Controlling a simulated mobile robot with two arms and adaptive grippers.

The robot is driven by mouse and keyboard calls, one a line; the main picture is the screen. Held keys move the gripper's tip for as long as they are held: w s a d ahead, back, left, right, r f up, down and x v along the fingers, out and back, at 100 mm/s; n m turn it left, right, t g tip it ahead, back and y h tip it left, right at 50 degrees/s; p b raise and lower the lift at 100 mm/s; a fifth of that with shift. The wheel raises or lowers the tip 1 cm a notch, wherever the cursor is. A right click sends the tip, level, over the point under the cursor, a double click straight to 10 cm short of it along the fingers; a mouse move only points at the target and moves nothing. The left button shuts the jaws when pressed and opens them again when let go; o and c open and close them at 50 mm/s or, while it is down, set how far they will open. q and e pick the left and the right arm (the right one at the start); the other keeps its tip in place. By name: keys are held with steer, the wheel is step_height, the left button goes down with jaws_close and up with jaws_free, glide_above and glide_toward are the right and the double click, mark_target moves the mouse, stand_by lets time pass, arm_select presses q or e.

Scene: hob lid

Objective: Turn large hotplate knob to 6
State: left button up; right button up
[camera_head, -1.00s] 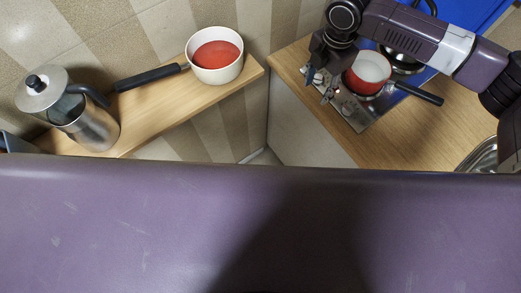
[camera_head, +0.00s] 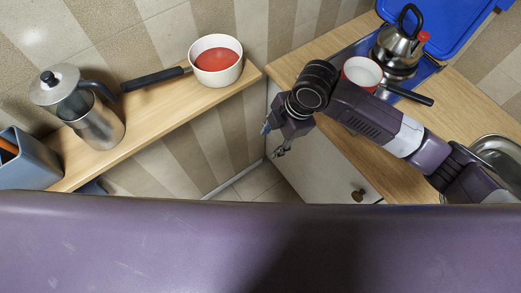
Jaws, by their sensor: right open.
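The hob (camera_head: 344,57) is set in the wooden counter at the upper right, under a raised blue lid (camera_head: 440,22). Its knob panel is hidden behind my right arm, so the large hotplate knob and its setting cannot be seen. My right gripper (camera_head: 271,141) is open and empty. In the picture it lies left of the hob, over the gap in front of the counter's white cabinet, apart from the panel. My left gripper is not in view.
A red-and-white pan (camera_head: 362,72) and a steel kettle (camera_head: 398,48) stand on the hob. A sink (camera_head: 497,155) is at the right. A wooden shelf (camera_head: 160,120) at left holds a white pan (camera_head: 215,60), a moka-like pot (camera_head: 98,125) and a grey-blue box (camera_head: 28,165).

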steer(key=shift+s+a+r+m+t+y, duration=0.1)
steer(key=shift+s+a+m+t+y, duration=0.25)
steer(key=shift+s+a+m, duration=0.55)
steer(key=shift+s+a+r+m+t+y, duration=0.15)
steer(key=shift+s+a+m+y, duration=0.4)
steer(key=shift+m, duration=0.45)
steer(key=shift+s, duration=0.15)
